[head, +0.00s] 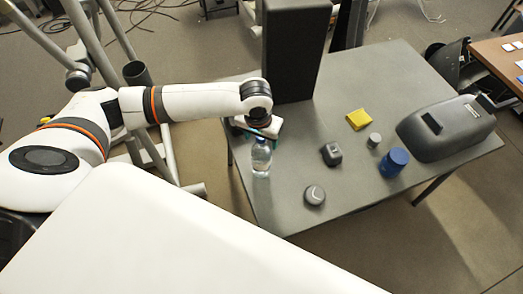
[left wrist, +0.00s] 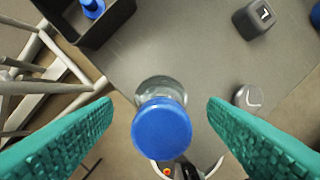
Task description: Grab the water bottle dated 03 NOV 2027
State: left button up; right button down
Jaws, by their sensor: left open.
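A clear water bottle (head: 261,157) with a blue cap stands upright near the left edge of the grey table. In the left wrist view its blue cap (left wrist: 162,130) faces the camera and hides much of the bottle. No date can be read on it. My left gripper (head: 258,131) is just above and behind the bottle's top in the head view. In the left wrist view, the green fingers of the left gripper (left wrist: 160,101) are open, one on each side of the bottle, with gaps and no visible contact. I cannot make out my right gripper.
A tall black box (head: 294,55) stands behind the gripper. On the grey table (head: 300,222) are a round grey object (head: 314,195), a dark cube (head: 331,154), a yellow block (head: 359,119), a small grey cylinder (head: 374,140), a blue cylinder (head: 393,163) and a dark grey case (head: 447,128).

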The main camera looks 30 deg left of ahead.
pick_arm(q)
jog(key=shift+w+f, duration=0.2)
jog(key=shift+f, duration=0.7)
jog(key=shift+c, duration=0.4)
grip_shut()
